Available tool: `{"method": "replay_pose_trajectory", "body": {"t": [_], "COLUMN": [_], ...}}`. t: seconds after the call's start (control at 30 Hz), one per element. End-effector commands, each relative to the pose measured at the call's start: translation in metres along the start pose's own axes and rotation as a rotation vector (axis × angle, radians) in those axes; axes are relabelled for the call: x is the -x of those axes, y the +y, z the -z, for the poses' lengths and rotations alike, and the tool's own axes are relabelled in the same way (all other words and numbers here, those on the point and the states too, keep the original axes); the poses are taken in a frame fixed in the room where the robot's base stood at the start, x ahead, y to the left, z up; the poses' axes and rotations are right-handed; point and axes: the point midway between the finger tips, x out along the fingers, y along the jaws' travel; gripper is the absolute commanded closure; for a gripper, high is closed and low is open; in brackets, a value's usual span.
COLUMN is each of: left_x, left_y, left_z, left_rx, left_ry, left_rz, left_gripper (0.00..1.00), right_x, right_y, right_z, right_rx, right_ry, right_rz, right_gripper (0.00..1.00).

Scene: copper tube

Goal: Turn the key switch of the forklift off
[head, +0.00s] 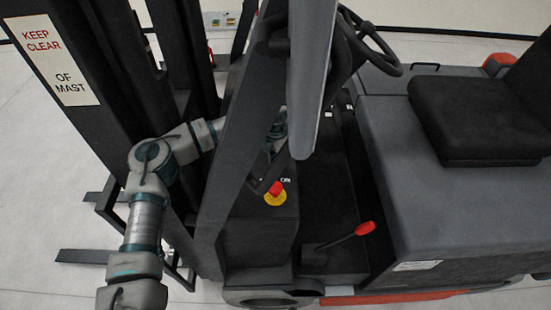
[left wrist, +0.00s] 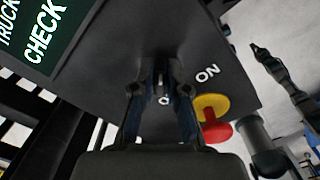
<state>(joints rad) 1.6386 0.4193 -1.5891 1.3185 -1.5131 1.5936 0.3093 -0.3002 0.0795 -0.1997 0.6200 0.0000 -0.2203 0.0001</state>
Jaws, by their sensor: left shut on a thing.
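The forklift's dark dash panel (left wrist: 130,60) fills much of the left wrist view, with white "ON" lettering beside my left gripper (left wrist: 161,78). The fingertips are closed together at the panel, shut on the key of the switch. The key itself is mostly hidden between the fingers, so its angle cannot be told. In the head view my left arm passes behind the dark front post, and the gripper is largely hidden there. A red stop button on a yellow disc (left wrist: 212,115) sits right of the fingers; it also shows in the head view (head: 275,193). My right gripper is in neither view.
The dark front post (head: 227,150) and a grey upright bar (head: 312,75) stand close around my left arm. The steering wheel (head: 368,45), red-knobbed lever (head: 345,236) and seat (head: 480,115) lie to the right. The mast (head: 95,65) is at left.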

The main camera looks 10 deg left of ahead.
Motion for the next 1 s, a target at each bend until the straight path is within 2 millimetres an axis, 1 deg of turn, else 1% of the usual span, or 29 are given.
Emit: {"method": "replay_pose_trajectory", "body": {"t": [0.17,0.33,0.7,1.0], "left_x": [-0.002,-0.003,-0.004,-0.003], "left_y": [0.001,0.001,0.0,0.0], "left_z": [0.001,0.001,0.001,0.001], "left_rx": [0.038,0.127,0.437,0.656], "left_ry": [0.001,0.002,0.003,0.004], "left_rz": [-0.001,-0.001,-0.001,-0.002], "left_gripper": [1.0,1.0,1.0,1.0], "right_x": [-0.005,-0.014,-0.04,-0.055], "right_y": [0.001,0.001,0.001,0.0], "right_z": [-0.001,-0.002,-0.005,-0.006], "right_rx": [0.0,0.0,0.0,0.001], "right_ry": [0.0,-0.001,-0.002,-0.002], "right_rz": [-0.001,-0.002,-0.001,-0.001], "right_gripper": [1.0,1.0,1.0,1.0]}}
